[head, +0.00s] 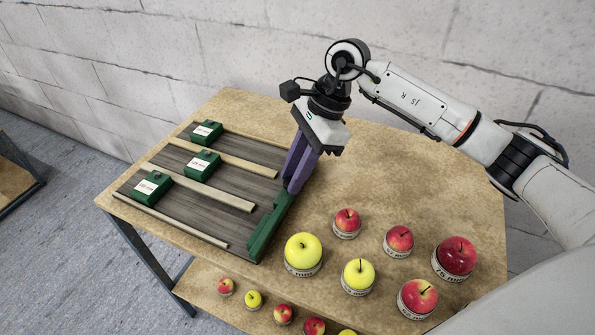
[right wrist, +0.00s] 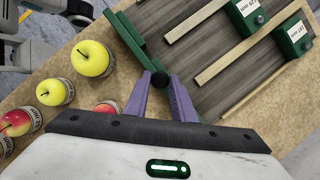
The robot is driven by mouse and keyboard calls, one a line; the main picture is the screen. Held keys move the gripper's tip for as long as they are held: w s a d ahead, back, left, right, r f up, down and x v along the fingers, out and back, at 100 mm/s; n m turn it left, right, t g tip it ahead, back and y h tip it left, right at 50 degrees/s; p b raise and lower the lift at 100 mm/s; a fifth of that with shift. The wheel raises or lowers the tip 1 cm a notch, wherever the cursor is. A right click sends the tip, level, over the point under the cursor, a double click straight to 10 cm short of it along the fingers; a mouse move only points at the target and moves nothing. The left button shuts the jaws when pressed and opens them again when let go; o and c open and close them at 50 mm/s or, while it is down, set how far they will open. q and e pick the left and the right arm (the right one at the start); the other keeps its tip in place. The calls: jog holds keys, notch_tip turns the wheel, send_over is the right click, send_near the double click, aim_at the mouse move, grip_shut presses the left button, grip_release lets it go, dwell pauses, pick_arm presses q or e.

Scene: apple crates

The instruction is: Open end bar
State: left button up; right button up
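The end bar (head: 268,230) is a green bar across the near right end of the grey slatted board (head: 208,218). It also shows in the right wrist view (right wrist: 127,40), running up to the left from my fingers. A round black knob (right wrist: 160,80) sits at its end by my fingers. My right gripper (head: 291,186), with purple fingers, reaches down to the bar's far end. In the right wrist view its fingers stand on both sides of the knob and appear to touch it. The knob is hidden in the head view. My left gripper is not in view.
Three green labelled blocks (head: 202,165) sit in lanes between wooden strips (head: 215,191) on the board. Yellow and red apples (head: 303,250) on labelled rings stand right of the bar. More apples (head: 253,299) line the lower front. The table (head: 400,180) is bare behind the apples.

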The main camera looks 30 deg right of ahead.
jog(key=o, duration=0.4)
jog(key=shift+d+r, duration=0.1)
jog(key=v, duration=1)
jog(key=shift+d+r+b, duration=0.1)
jog(key=shift+b, duration=0.25)
jog(key=shift+s, duration=0.15)
